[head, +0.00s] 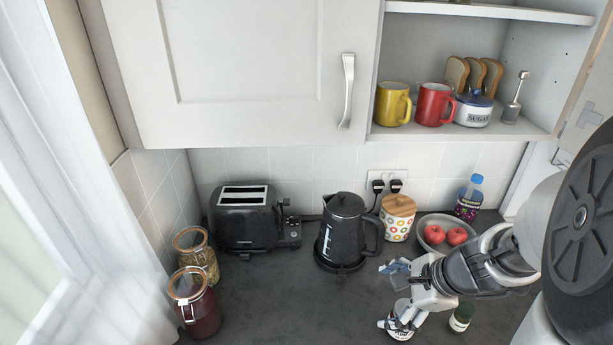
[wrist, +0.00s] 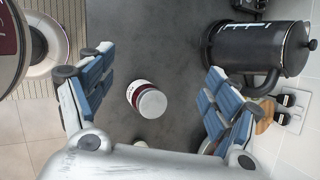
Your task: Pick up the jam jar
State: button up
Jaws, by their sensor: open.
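A small jar with a pale lid and a dark red and white label, seemingly the jam jar (wrist: 149,101), stands on the dark counter in the wrist view. It sits between my two blue-padded fingers but farther off, with clear gaps on both sides. My gripper (wrist: 156,92) is open and empty. In the head view my gripper (head: 392,296) hangs over the counter's front right part. The jar shows there low down (head: 400,333), partly hidden by the lower finger. I cannot tell from the head view whether they touch.
A small dark jar (head: 461,317) stands close on the right. A black kettle (head: 342,236), a dotted canister (head: 397,219) and a bowl of red fruit (head: 434,246) stand behind. A toaster (head: 245,220) and clip-lid jars (head: 197,312) are left. Counter between is clear.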

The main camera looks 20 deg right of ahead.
jog(key=s+d+f+m+t+h+p, duration=0.1)
jog(key=s+d+f+m, duration=0.15)
jog(key=d+m, duration=0.3)
jog(key=s+d+f+m+h+p, duration=0.1)
jog(key=s+d+f+m, duration=0.1)
jog(key=s+d+m, duration=0.35)
jog(key=shift+m, duration=0.5)
jog(key=b+x, duration=0.1)
jog(key=x, duration=0.3)
jog(key=a+b+x, duration=0.1)
jog(key=b+x, duration=0.1)
jog(key=x, duration=0.2)
jog(key=w+b+x, duration=0.1)
jog(key=b+x, duration=0.1)
jog(key=x, duration=0.2)
jog(key=shift+a+r, duration=0.2)
jog(key=shift+w+b+x, duration=0.2)
jog(key=shift+b+x, duration=1.1)
jog(key=shift+x, duration=1.9)
jog(key=shift+a+r, duration=0.15)
jog(key=shift+c, duration=0.4)
jog(key=c, duration=1.5)
